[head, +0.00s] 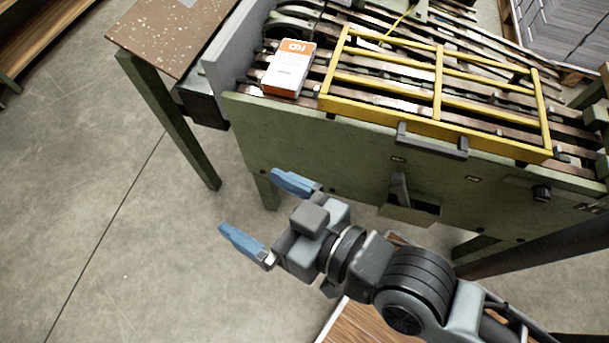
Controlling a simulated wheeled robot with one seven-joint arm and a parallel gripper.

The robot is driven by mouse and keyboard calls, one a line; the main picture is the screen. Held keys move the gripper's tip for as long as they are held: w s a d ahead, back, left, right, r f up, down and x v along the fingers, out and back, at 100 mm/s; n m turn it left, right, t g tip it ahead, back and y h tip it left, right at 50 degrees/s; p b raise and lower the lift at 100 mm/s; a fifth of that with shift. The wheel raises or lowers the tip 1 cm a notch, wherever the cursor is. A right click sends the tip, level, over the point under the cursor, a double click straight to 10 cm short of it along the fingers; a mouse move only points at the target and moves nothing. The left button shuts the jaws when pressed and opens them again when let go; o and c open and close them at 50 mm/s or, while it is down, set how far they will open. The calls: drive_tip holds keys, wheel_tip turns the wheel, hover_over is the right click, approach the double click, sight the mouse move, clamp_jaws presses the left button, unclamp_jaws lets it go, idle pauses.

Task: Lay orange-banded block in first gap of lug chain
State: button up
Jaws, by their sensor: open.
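The orange-banded block (289,70) is a white, book-like stack with an orange band across its far end. It lies on the lug chain (258,77) at the left end of the green machine, just left of the yellow frame. Which gap of the chain it lies in, I cannot tell. My gripper (258,212) has blue fingertips, spread wide apart with nothing between them. It is in front of the machine, over the floor, apart from the block and nearer the camera.
A yellow guard frame (440,85) with a dark handle (432,141) covers the middle of the chain. A grey end plate (237,48) stands left of the block. A speckled brown table (166,32) adjoins at left. Stacked sheets (565,35) sit at back right. The floor at left is clear.

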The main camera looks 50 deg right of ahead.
drive_tip(key=s+d+r, duration=0.1)
drive_tip(key=s+d, duration=0.3)
drive_tip(key=s, duration=0.4)
drive_tip(key=s+d+r+n+h, duration=0.1)
drive_tip(key=s+d, duration=0.4)
drive_tip(key=s, duration=0.2)
drive_tip(key=shift+s+d+r, duration=0.15)
drive_tip(key=shift+s+r, duration=0.2)
